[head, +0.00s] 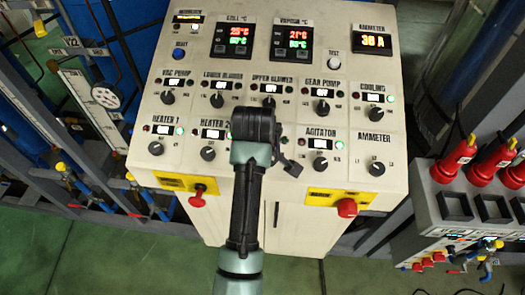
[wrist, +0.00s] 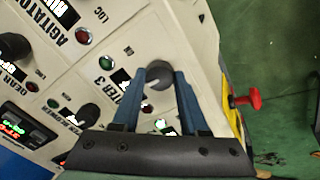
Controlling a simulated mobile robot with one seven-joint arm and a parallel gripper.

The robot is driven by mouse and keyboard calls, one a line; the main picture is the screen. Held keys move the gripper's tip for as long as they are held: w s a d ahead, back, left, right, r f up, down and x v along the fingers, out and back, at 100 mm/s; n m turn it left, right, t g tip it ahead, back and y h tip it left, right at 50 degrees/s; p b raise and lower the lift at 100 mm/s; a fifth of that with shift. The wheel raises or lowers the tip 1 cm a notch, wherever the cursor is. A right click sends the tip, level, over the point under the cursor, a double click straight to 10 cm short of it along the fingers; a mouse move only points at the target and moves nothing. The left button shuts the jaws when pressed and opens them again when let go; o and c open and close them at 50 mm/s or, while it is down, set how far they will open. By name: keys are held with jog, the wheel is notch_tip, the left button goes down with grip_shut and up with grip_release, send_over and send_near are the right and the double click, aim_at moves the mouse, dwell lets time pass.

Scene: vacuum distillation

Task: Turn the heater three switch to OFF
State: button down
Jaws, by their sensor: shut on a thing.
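The heater three switch (wrist: 158,76) is a round dark grey knob on the cream control panel, beside the partly covered "HEATER 3" label in the wrist view. My gripper (wrist: 161,74) has its two blue fingers on either side of this knob, shut on it. In the head view my gripper (head: 287,163) is at the lower row of the panel, between Heater 2 and Agitator. There my arm hides the heater three knob and label. A small display near the knob is partly covered by a finger, so its reading cannot be told.
The Heater 2 knob (head: 208,154) and the Agitator knob (head: 320,164) sit close on either side. Red knobs on yellow plates (head: 197,194) (head: 347,207) stick out from the lower front. A grey unit with red plugs (head: 455,160) stands at the right.

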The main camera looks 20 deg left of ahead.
jog(key=shift+n, duration=0.5)
jog(key=shift+c, duration=2.2)
grip_release()
jog(key=shift+r, duration=0.15)
jog(key=p+v, duration=0.1)
jog(key=v, duration=1.1)
jog(key=shift+s+r, duration=0.2)
jog(key=shift+r, duration=0.15)
